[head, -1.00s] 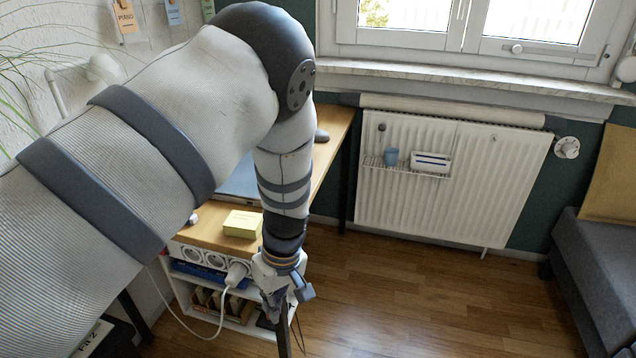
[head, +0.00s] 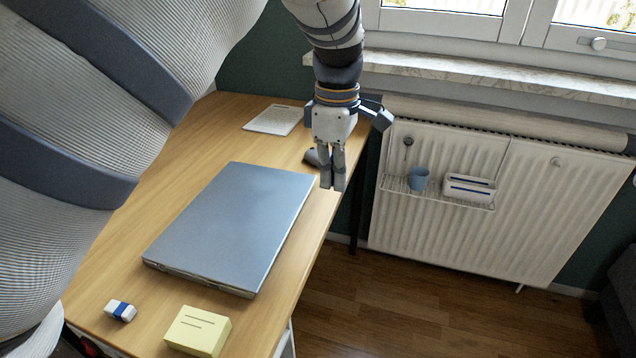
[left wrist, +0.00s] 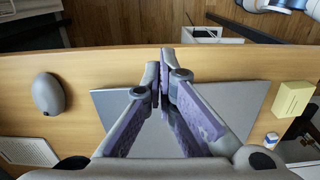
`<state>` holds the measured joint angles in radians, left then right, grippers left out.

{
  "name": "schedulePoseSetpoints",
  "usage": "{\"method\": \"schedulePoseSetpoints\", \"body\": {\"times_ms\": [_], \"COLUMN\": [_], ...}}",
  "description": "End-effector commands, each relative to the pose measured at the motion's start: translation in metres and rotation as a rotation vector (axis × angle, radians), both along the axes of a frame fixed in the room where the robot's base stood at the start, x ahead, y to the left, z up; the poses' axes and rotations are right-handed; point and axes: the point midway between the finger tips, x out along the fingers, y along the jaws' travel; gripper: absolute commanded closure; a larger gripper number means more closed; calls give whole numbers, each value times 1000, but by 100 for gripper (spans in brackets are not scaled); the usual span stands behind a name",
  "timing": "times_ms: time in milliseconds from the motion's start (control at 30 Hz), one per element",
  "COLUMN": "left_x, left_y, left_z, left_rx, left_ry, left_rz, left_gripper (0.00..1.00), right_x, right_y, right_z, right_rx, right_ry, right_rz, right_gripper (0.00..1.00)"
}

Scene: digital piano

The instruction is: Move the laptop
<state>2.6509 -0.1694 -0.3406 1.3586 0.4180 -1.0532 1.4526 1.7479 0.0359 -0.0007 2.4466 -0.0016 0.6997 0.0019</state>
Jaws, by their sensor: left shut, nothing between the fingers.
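The laptop (head: 236,222) is closed, a flat grey-blue slab lying on the wooden desk (head: 155,185). My left gripper (head: 333,187) points down near the laptop's far right corner, by the desk's right edge. Its fingers are together and empty. In the left wrist view the shut fingertips (left wrist: 164,52) show in front of the laptop (left wrist: 255,100), whose middle they partly hide. The gripper is apart from the laptop in the head view. My right gripper is not seen in the head view.
A yellow box (head: 198,331) and an eraser (head: 120,311) lie at the desk's near end. A dark mouse (left wrist: 48,93) and a white pad (head: 273,119) lie beyond the laptop. A radiator (head: 520,220) with a wire shelf stands to the right, past open floor.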

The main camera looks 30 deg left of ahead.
Motion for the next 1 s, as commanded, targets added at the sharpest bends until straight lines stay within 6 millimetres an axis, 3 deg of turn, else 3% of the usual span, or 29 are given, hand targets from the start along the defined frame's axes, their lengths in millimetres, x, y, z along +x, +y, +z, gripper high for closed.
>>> {"method": "schedulePoseSetpoints", "body": {"times_ms": [167, 600, 800, 1000], "left_x": [-1, -2, -7, -9], "left_y": [-1, 0, 29, 39], "left_z": [-9, -102, -98, -99], "left_rx": [-1, 0, -1, 0], "left_ry": [4, 6, -3, -2], "left_rz": [-1, -1, 2, -1], "left_gripper": [100, 100, 100, 100], "right_x": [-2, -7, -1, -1], "right_y": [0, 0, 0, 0], "right_z": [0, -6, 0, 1], "right_rx": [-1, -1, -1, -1], "right_ry": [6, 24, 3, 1], "right_rz": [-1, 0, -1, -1], "right_gripper": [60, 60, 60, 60]}}
